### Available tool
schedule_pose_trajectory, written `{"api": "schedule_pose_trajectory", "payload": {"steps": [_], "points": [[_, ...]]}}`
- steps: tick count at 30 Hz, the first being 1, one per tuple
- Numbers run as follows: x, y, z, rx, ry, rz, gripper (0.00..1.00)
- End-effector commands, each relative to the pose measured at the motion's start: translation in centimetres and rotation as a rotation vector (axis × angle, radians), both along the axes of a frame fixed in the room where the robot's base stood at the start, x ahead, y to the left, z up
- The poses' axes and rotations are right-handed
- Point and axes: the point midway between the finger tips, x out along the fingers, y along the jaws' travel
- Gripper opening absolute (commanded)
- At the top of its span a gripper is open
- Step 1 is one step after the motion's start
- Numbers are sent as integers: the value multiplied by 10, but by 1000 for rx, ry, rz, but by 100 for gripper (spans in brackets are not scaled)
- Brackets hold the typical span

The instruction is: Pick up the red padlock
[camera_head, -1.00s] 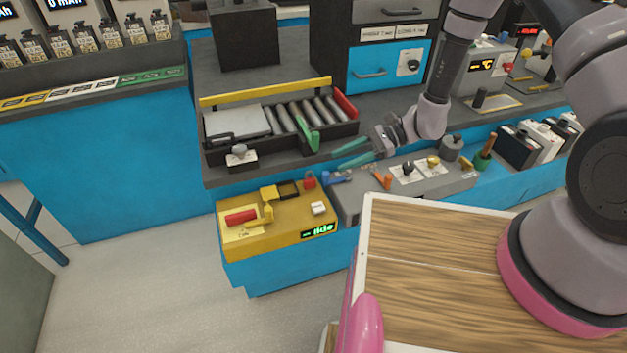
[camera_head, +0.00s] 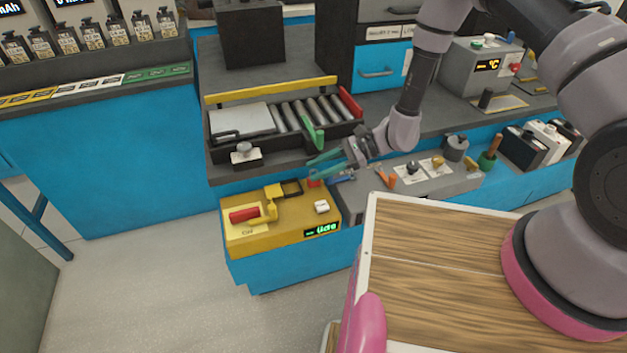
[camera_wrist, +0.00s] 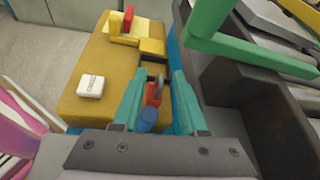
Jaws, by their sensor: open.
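The red padlock (camera_head: 314,183) sits at the back right corner of the yellow box, partly hidden by my gripper in the head view. In the wrist view the red padlock (camera_wrist: 153,92) shows between the two teal fingers, with its grey shackle pointing toward the yellow box's far end. My gripper (camera_head: 312,168) is open and reaches over the padlock from the right. In the wrist view my gripper (camera_wrist: 157,85) has a finger on each side of the padlock, with gaps visible. I cannot tell how high the fingertips are above it.
A blue item (camera_wrist: 148,117) lies close to the padlock. A roller tray with a green lever (camera_head: 314,133) stands just behind. Orange pliers (camera_head: 387,181) lie to the right.

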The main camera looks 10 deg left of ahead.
Motion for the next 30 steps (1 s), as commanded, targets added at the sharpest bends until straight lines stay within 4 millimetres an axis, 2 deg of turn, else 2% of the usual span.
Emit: {"api": "schedule_pose_trajectory", "payload": {"steps": [1, 3, 19, 23, 28, 30], "points": [[0, 0, 0, 0, 0, 0, 20], [0, 0, 0, 0, 0, 0, 0], [0, 0, 3, 0, 0, 0, 0], [1, 0, 12, 1, -2, 0, 0], [1, 0, 36, 3, -3, -1, 0], [-10, -7, 36, -1, 6, -2, 0]]}}
